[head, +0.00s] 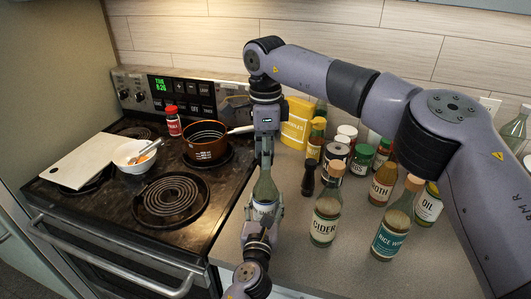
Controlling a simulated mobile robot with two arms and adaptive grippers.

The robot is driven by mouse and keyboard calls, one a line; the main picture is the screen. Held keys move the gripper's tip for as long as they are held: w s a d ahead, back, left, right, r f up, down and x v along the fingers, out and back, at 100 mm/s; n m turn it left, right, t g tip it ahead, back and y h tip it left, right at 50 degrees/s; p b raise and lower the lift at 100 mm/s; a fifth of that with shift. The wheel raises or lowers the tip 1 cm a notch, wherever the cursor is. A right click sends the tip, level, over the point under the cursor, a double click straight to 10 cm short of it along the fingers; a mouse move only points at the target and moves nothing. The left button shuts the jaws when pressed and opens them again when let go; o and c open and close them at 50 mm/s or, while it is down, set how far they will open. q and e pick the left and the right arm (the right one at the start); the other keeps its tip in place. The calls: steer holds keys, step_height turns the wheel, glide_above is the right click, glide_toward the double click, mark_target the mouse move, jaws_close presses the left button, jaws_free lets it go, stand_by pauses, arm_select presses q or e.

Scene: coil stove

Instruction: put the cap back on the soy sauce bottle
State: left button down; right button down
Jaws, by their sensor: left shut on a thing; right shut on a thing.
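A bottle (264,190) with greenish glass and a pale label stands upright near the stove's right edge; I take it for the soy sauce bottle, but its label is not readable. My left gripper (262,214), the lower one, is shut on its lower body. My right gripper (265,160) points straight down right above the bottle's neck. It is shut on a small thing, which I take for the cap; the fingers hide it. I cannot tell whether the cap touches the bottle mouth.
On the counter to the right stand a cider bottle (325,220), a rice wine bottle (391,236), a dark shaker (308,180), several jars and a yellow box (297,125). The coil stove (125,215) at left bears a pot (205,150), a white bowl (128,158) and a board (85,160).

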steer(key=m, duration=0.3)
steer(key=shift+m, duration=0.3)
steer(key=m, duration=0.5)
steer(key=c, duration=1.2)
jaws_free()
steer(key=shift+r, duration=0.1)
step_height(320, 180, up, 12)
steer(key=shift+f, duration=0.1)
arm_select(q)
steer(key=c, duration=0.6)
jaws_free()
